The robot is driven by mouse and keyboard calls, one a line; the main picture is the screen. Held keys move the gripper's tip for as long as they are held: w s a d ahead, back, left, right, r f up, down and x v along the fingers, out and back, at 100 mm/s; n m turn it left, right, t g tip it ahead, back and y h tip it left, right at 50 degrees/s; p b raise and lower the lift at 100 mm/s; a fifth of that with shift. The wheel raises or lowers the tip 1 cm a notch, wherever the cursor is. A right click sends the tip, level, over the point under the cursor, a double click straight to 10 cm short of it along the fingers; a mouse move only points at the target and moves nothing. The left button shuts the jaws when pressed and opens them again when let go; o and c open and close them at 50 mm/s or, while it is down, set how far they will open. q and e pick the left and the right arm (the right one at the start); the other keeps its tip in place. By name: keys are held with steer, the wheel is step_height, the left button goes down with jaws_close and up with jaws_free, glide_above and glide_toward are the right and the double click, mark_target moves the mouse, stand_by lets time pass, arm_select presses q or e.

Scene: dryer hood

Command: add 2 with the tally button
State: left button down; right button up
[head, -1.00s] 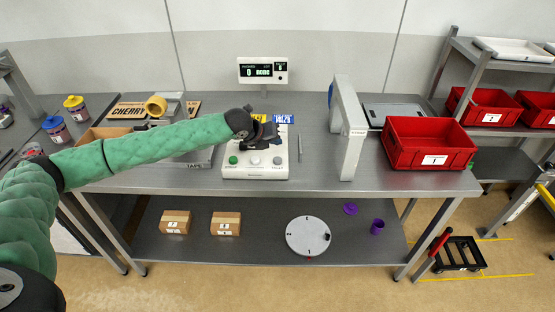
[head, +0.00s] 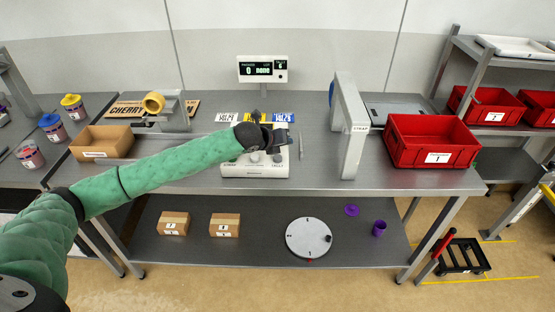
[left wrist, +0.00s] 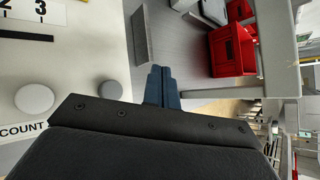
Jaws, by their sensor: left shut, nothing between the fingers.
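The pale control box (head: 256,172) stands on the middle of the bench. It has a row of round buttons; the left one is hidden by my arm in the head view. In the left wrist view, a white button (left wrist: 34,99) has a "COUNT" label below it, and a grey button (left wrist: 110,90) sits to its right with its label hidden. I cannot read which is the tally button. My left gripper (head: 288,136) is shut and empty, above the box's right part; its fingertips (left wrist: 161,88) are right of the grey button. My right gripper is not in view.
A display (head: 263,70) behind the box reads "0 none". A grey-white arch (head: 350,130) stands right of the box, with a red bin (head: 432,142) beyond. A tape dispenser (head: 173,108) and cardboard box (head: 102,142) are at left.

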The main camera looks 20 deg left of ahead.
arm_select(q)
steer(key=w+r+m+t+h+b, duration=0.1)
steer(key=w+r+m+t, duration=0.1)
steer(key=r+t, duration=0.35)
steer(key=w+r+m+t+h, duration=0.1)
steer(key=w+r+m+t, duration=0.1)
steer(key=r, duration=0.6)
step_height(320, 180, up, 6)
steer(key=s+d+m+h, duration=0.1)
steer(key=s+m+h, duration=0.1)
steer(key=m+h, duration=0.3)
steer(key=m+g+y, duration=0.7)
steer(key=m+g, duration=0.3)
glide_above(274, 158)
step_height(274, 158, down, 13)
steer(key=shift+w+f+b, duration=0.1)
steer(key=shift+f+b, duration=0.1)
steer(key=shift+b, duration=0.2)
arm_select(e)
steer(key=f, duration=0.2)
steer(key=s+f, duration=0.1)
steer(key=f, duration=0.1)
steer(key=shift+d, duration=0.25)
arm_select(q)
steer(key=shift+f, duration=0.1)
